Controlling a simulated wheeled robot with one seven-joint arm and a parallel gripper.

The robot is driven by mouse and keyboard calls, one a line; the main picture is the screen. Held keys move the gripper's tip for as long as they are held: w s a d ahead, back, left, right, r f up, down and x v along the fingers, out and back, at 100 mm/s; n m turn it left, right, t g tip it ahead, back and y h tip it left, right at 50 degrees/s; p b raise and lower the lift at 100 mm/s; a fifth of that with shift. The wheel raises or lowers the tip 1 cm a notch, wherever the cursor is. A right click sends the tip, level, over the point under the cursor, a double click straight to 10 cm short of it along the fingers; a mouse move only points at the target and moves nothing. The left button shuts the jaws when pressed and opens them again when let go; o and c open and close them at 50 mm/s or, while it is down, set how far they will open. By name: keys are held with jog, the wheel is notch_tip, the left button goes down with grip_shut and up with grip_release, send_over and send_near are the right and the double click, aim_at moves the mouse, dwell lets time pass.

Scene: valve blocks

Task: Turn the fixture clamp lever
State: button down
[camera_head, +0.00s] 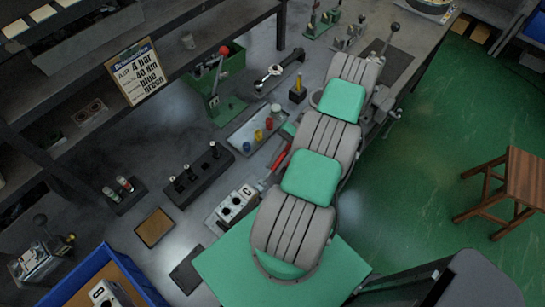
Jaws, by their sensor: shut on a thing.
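My arm reaches up the picture over the bench. Its far end lies near the bench's right edge, and I cannot make out my gripper or its jaws; the arm hides what is below its end. A slanted lever with a dark round knob (394,27) stands by a dark plate (398,62), just right of the arm's far end. I cannot tell if it is the clamp lever. Another lever with a red knob (224,51) rises from a green stand (229,109) left of the arm, apart from it.
A grey vise-like part (384,100) sits at the bench edge beside the arm. A tray (240,141) with coloured pieces, a black block with several pegs (202,174) and a blue bin (82,291) stand left. A wooden stool (515,190) is on the green floor, otherwise largely clear.

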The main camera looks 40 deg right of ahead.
jog(key=shift+a, duration=0.1)
jog(key=c, duration=1.3)
grip_release()
jog(key=shift+c, duration=0.2)
